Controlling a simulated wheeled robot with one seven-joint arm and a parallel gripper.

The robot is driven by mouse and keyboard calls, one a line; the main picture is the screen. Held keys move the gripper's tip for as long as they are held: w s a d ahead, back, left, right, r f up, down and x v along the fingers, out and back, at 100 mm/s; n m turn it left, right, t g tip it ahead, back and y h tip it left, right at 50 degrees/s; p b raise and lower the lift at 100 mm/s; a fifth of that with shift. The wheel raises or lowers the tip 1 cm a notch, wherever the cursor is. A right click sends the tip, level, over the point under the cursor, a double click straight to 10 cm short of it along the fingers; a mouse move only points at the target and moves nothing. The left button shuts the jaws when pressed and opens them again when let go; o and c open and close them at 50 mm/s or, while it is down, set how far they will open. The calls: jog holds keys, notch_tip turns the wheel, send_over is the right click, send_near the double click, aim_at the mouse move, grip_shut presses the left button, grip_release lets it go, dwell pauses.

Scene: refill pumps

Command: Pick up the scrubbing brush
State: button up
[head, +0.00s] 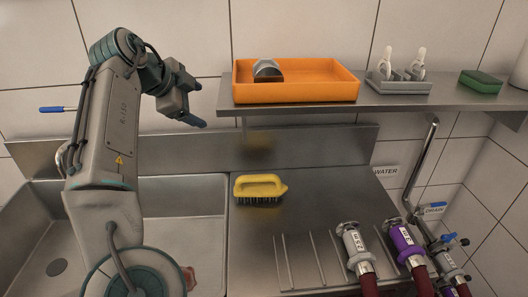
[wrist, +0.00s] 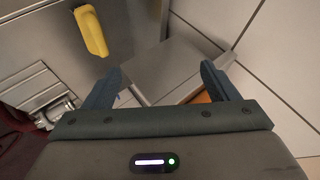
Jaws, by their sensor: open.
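The scrubbing brush (head: 259,188) has a yellow body and dark bristles. It lies bristles down on the steel drainboard (head: 310,210), right of the sink, in the head view. Its yellow body also shows in the wrist view (wrist: 90,31) at the upper left. My gripper (head: 196,108) is raised above the sink, to the left of the brush and well above it. In the wrist view its two blue fingers (wrist: 158,88) are spread apart with nothing between them.
A steel shelf (head: 325,106) above holds an orange tray (head: 297,92), a grey rack (head: 400,86) and a green sponge (head: 480,81). Hose couplings (head: 356,243) and purple-collared hoses (head: 404,241) stand at the right front. The sink (head: 180,215) is at left.

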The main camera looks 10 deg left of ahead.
aim_at(256, 176)
notch_tip(256, 176, down, 24)
jog(key=w+d+g+h, duration=0.1)
jog(key=w+d+g, duration=0.15)
jog(key=g, duration=0.45)
jog(key=shift+g, duration=0.3)
jog(key=d, duration=0.2)
jog(key=w+d, duration=0.1)
jog(key=d, duration=0.3)
jog(key=shift+w+d, duration=0.3)
jog(key=shift+w, duration=0.05)
jog(key=shift+w+d, duration=0.1)
jog(key=shift+d, duration=0.4)
jog(key=d, duration=0.2)
jog(key=shift+w+d+p, duration=0.3)
jog(key=shift+w+d, duration=0.05)
jog(key=shift+d, duration=0.05)
jog(key=shift+d+x, duration=0.2)
jog(key=shift+x, duration=1.5)
jog(key=shift+w+r, duration=0.1)
jog(key=shift+r, duration=0.05)
jog(key=c, duration=1.1)
